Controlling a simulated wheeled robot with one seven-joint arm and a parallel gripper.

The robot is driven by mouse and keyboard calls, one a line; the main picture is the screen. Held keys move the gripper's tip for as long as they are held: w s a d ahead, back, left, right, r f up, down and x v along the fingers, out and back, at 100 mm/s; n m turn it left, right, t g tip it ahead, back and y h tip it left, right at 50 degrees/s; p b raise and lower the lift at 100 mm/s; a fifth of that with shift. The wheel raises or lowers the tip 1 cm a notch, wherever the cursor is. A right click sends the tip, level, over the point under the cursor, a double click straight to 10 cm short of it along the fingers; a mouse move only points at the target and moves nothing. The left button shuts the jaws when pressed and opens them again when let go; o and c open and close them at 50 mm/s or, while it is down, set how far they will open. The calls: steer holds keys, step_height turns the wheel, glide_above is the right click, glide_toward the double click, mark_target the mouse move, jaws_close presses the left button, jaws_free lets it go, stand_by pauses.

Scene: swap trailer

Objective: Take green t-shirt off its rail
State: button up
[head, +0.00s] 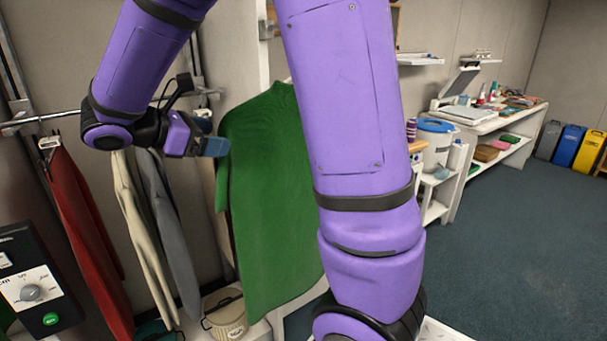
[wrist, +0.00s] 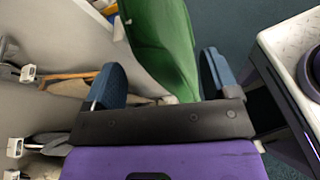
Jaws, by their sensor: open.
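The green t-shirt (head: 268,205) hangs upright in the middle of the head view, its right side partly hidden behind my arm. My gripper (head: 212,145) is at the shirt's upper left edge, with its blue fingers pointing toward it. In the wrist view the green t-shirt (wrist: 163,45) shows between and beyond the two spread fingers. My gripper is open and holds nothing. I cannot tell whether a finger touches the cloth. A metal rail (head: 62,116) runs along the wall at left; the green shirt's own hanging point is mostly hidden.
A red garment (head: 82,225), a cream one (head: 138,225) and a grey one (head: 172,215) hang left of the shirt. A cream bucket (head: 226,318) stands below. A control box (head: 35,290) is at lower left. A white bench (head: 487,135) stands at right, with open floor (head: 480,250) before it.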

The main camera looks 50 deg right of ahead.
mark_target(234, 138)
steer(key=shift+x, duration=2.95)
steer(key=shift+w+r, duration=0.1)
steer(key=shift+r, duration=0.1)
steer(key=c, duration=1.4)
